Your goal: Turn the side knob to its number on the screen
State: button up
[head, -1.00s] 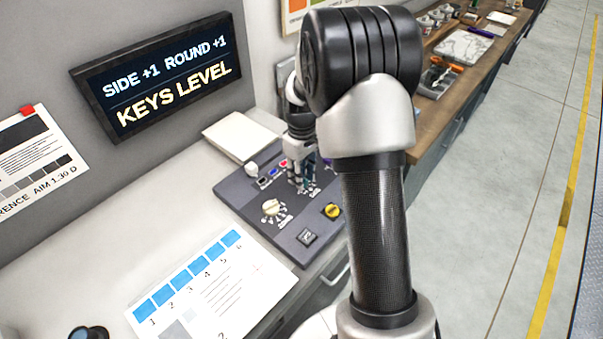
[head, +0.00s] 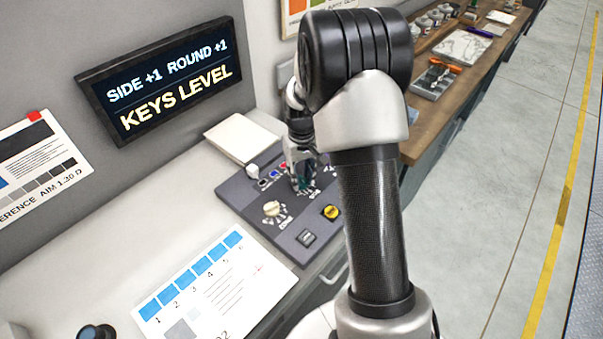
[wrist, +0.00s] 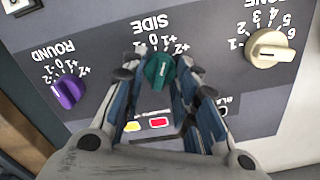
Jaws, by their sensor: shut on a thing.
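The side knob (wrist: 159,72) is teal and sits under the upside-down word SIDE in the wrist view. Its white pointer line points roughly at the scale, but the fingers crowd it and I cannot tell the exact number. My gripper (wrist: 160,82) is shut on this knob, one finger on each side. In the head view my gripper (head: 301,184) reaches down to the grey control panel (head: 248,205) and hides most of the knob. The screen (head: 165,80) on the wall reads SIDE +1, ROUND +1, KEYS LEVEL.
A purple ROUND knob (wrist: 67,92) and a cream ZONE knob (wrist: 270,47) flank the side knob. A printed sheet (head: 215,285) lies in front.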

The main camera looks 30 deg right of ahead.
aim_at(302, 178)
jog(key=shift+m, duration=0.4)
jog(key=o, duration=1.1)
notch_tip(302, 178, up, 12)
dwell(0.6)
